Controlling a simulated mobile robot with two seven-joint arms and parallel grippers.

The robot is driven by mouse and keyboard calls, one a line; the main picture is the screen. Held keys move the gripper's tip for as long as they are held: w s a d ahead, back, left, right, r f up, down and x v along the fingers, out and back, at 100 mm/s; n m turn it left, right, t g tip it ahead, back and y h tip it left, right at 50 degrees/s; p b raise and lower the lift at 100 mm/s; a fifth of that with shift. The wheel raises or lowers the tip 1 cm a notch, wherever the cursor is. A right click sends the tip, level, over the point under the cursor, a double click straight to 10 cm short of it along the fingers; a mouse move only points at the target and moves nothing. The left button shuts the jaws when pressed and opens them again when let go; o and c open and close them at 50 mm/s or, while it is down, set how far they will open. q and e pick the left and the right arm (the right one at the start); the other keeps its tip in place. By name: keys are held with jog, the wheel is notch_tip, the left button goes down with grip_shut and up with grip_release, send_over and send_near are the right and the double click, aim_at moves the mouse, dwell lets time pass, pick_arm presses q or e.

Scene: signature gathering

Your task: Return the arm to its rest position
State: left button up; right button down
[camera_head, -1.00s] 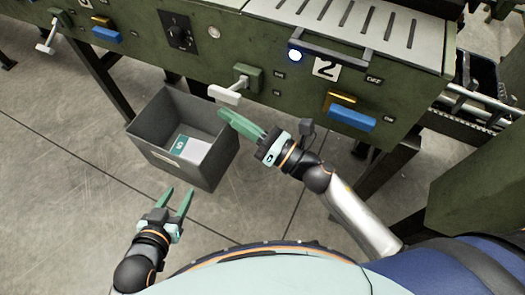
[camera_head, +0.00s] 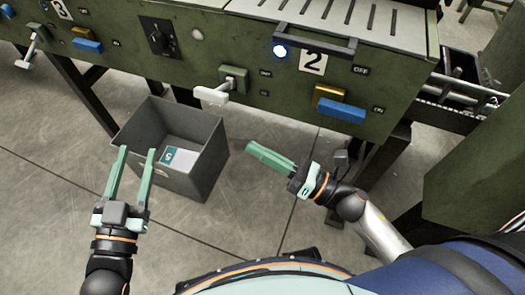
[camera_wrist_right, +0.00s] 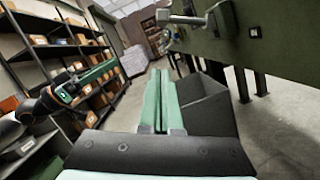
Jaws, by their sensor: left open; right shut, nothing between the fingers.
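My right gripper (camera_head: 271,157) is shut and empty in the head view, below and right of the white lever handle (camera_head: 211,95) on the green machine, apart from it. Its closed green fingers (camera_wrist_right: 158,100) fill the middle of the right wrist view. My left gripper (camera_head: 137,152) is open and empty in the head view, its fingers overlapping the near left side of the grey bin in the picture. I cannot tell whether they touch it. My left arm also shows at the left of the right wrist view.
The grey bin (camera_head: 208,172) stands on the floor and holds a white-and-green booklet (camera_head: 180,159). The green machine (camera_head: 235,55) has a lit button (camera_head: 280,51), a blue switch (camera_head: 341,111) and a knob (camera_head: 158,38). Shelves with boxes (camera_wrist_right: 75,45) stand behind. The floor around the bin is clear.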

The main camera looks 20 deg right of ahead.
pick_arm(q)
jog(key=shift+r, duration=0.15)
pick_arm(e)
jog(key=shift+s+d, duration=0.15)
dwell(0.4)
jog(key=w+d+r+m+t+h+p, duration=0.1)
jog(key=d+r+m+t+h+p, duration=0.3)
jog(key=m, duration=1.4)
jog(key=d+r+m+g+h+p, duration=0.15)
jog(key=m+h, duration=0.45)
jog(key=m, duration=1.1)
pick_arm(q)
jog(key=s+a+f+n+g+y+p, duration=0.2)
jog(key=s+f+g+p, duration=0.4)
jog(key=p, duration=1.1)
jog(key=s+n+g+y, duration=0.1)
jog(key=s+g, duration=0.2)
jog(key=shift+s+a, duration=0.2)
jog(key=shift+a, duration=0.05)
pick_arm(e)
jog(key=s+d+f+m+g+h, duration=0.2)
jog(key=s+f+g, duration=0.4)
jog(key=s, duration=0.3)
jog(key=shift+d+f+m+g+h, duration=0.2)
jog(key=shift+m+g+h, duration=0.2)
jog(key=shift+g, duration=0.25)
